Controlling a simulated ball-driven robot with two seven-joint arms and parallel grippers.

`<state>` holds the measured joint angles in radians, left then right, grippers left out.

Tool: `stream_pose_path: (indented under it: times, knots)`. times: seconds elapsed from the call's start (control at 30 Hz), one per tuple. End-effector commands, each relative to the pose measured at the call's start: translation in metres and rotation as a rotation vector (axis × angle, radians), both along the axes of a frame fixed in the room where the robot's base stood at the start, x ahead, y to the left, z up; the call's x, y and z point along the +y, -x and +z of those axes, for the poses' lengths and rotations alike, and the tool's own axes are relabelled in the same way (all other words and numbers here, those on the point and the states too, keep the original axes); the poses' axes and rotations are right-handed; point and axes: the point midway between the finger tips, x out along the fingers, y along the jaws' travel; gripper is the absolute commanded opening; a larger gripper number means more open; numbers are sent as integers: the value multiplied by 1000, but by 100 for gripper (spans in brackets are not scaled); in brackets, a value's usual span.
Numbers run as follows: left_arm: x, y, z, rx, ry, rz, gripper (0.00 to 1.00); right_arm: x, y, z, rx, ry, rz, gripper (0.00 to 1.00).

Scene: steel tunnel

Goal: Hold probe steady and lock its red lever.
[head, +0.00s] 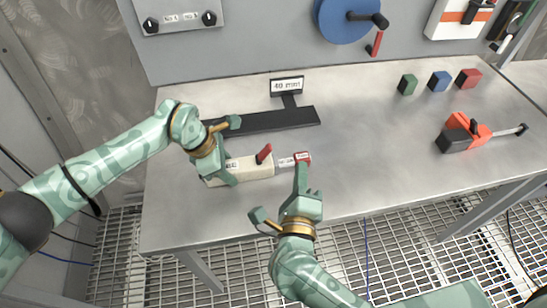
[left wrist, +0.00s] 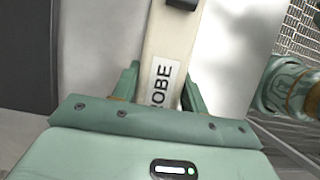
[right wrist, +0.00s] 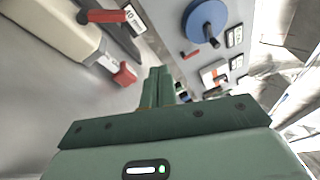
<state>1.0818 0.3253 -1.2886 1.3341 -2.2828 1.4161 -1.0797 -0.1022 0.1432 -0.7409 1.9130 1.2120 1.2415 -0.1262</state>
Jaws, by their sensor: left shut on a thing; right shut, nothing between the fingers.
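The cream probe (head: 254,167) lies on the steel table, its label partly covered by my left gripper in the head view. Its red lever (head: 264,153) sticks up at a slant from its top. A pale labelled rod with a red tip (head: 303,157) extends from its right end. My left gripper (head: 224,172) is shut on the probe's left part; the left wrist view shows its fingers on both sides of the body (left wrist: 175,40). My right gripper (head: 301,176) is shut and empty, just in front of the red tip. In the right wrist view the lever (right wrist: 104,16) lies beyond the fingers, apart from them.
A black bar (head: 275,122) with a "40 mm" sign (head: 287,86) lies behind the probe. Green (head: 407,84), blue (head: 439,81) and red (head: 468,78) blocks stand at the back right. An orange and black tool (head: 466,133) lies at right. The table between is clear.

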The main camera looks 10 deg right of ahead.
Motion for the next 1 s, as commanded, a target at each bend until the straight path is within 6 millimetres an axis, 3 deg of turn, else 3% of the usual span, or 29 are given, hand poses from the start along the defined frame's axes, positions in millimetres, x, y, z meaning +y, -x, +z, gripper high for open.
stream_pose_path:
  times: [0.1, 0.2, 0.57, 0.77, 1.0]
  knots:
    - [0, 1, -1, 3, -1, 0, 16, 27, 17, -19, 93, -235, 9, 0]
    - [0, 1, -1, 3, -1, 0, 16, 37, 24, -27, 134, -318, 9, 0]
    - [0, 1, -1, 4, -1, 1, 16, 38, 24, -29, 142, -329, 9, 0]
    - [0, 1, -1, 3, -1, 0, 16, 33, 5, -32, 138, -325, 9, 0]
    - [0, 1, -1, 3, -2, 0, 16, 19, -43, -41, 137, -323, 9, 0]
